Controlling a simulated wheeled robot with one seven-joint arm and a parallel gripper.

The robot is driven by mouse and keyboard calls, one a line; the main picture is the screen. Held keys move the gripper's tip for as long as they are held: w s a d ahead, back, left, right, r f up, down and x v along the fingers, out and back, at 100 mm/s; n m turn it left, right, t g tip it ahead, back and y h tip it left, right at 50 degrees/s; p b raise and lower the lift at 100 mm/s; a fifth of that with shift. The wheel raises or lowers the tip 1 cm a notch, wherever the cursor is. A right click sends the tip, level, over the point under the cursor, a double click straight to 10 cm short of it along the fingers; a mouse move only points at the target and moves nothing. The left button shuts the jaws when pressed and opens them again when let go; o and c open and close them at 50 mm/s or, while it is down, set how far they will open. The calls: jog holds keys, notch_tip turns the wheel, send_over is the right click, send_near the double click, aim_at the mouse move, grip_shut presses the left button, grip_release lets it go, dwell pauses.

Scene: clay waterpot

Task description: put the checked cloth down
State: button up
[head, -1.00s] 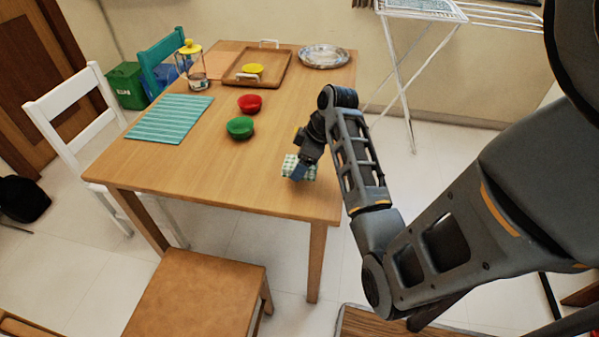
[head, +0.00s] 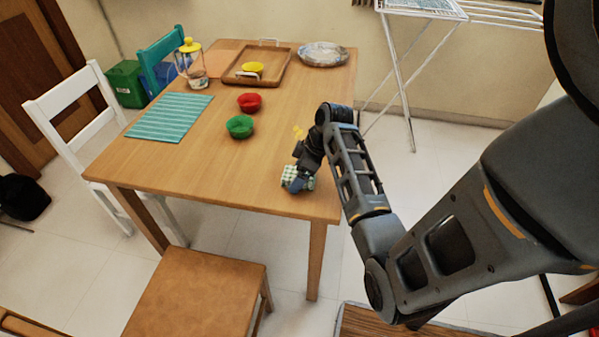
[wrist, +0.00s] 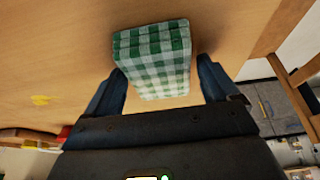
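The checked cloth (head: 289,173), green and white and folded into a thick block, is at the near right part of the wooden table (head: 200,180). My gripper (head: 299,182) is around it from above. In the wrist view the cloth (wrist: 155,60) sits between the two fingers of my gripper (wrist: 160,72), which appear closed on its sides; a thin gap seems to show by the right finger. The cloth is very low over the table top or touching it; I cannot tell which.
A green bowl (head: 240,127) and a red bowl (head: 250,102) stand farther back. A striped teal mat (head: 170,118) lies at left.

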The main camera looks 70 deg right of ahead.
jog(key=shift+o, duration=0.5)
